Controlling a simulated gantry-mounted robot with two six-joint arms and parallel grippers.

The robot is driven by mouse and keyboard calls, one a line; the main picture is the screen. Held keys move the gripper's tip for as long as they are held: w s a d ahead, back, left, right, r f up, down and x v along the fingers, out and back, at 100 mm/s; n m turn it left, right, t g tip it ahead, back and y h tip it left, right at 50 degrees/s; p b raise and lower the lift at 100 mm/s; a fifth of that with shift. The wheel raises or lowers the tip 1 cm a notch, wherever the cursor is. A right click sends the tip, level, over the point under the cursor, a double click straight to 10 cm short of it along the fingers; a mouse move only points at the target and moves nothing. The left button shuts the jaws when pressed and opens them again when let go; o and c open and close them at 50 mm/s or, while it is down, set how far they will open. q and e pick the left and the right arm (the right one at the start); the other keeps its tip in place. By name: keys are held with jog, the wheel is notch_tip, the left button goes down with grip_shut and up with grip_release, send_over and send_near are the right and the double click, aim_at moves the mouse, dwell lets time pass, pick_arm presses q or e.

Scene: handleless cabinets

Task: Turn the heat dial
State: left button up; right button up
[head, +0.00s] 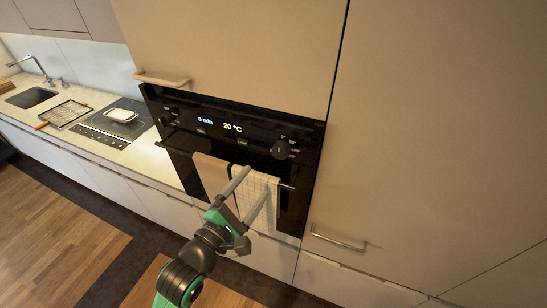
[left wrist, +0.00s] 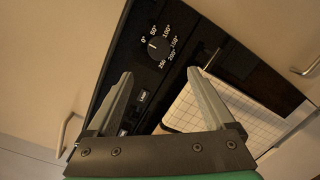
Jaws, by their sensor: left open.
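The heat dial (left wrist: 158,47) is a round black knob with a white pointer line and temperature marks around it, from 0° to 250°. In the head view, a dark round dial (head: 280,150) sits on the right of the black oven's control panel, right of a display reading 20 °C. My left gripper (head: 257,179) is open and empty, in front of the oven and below that dial. In the left wrist view its fingertips (left wrist: 160,74) are spread, with the dial beyond the gap between them. My right gripper is not in view.
A checked towel (head: 257,190) and a tan towel (head: 211,172) hang on the oven's handle bar, close to my left gripper. Another dial (head: 166,119) is on the panel's left. Flat cabinet fronts (head: 430,130) stand to the right. A counter (head: 148,158) with a hob is at left.

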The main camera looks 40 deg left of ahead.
aim_at(278, 154)
pick_arm(q)
jog(key=p+x, duration=0.1)
jog(key=x, duration=1.1)
jog(key=shift+r, duration=0.15)
jog(key=shift+s, duration=0.1)
jog(key=shift+c, duration=0.3)
jog(key=c, duration=1.3)
